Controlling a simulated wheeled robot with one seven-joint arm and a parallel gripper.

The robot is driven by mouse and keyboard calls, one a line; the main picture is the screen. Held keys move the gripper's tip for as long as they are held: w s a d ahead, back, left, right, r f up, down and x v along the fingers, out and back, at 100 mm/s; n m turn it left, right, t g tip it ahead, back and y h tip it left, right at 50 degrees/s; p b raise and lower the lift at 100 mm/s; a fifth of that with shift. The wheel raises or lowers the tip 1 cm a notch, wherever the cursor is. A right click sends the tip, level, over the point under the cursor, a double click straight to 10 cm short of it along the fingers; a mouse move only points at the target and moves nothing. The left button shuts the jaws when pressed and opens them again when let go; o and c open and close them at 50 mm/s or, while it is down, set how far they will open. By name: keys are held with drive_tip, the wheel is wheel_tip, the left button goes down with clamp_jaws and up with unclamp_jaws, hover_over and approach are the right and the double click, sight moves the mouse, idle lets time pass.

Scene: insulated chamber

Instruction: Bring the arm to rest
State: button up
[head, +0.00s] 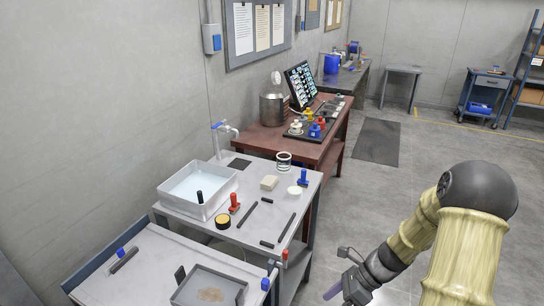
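My arm (468,240) fills the right foreground, with pale yellow links and dark grey joints. It bends down and to the left, over the floor to the right of the near tables. My gripper (340,290) is at the bottom of the view, dark with a purplish part at its tip. It is close to the right end of the nearest table in the picture. The fingers are small and partly cut off by the lower edge, so their opening and anything between them are unclear.
A grey table (310,192) holds a white basin (170,190), a tap and small tools. A nearer table holds a grey tray (238,284). A red-brown bench (262,138) with a monitor (300,84) stands behind. Open floor with a dark mat (376,142) lies to the right.

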drive_tip(key=s+r+n+t+h, duration=0.2)
drive_tip(key=r+n, duration=0.4)
drive_tip(key=n, duration=0.5)
drive_tip(key=s+r+n+t+h+p, duration=0.1)
drive_tip(key=s+r+n+h, duration=0.3)
drive_tip(key=n, duration=0.7)
wheel_tip(320, 180, up, 3)
drive_tip(key=t+h, duration=0.1)
drive_tip(key=h, duration=0.1)
drive_tip(key=shift+f+t+h+p, duration=0.15)
drive_tip(key=shift+t+h+p, duration=0.15)
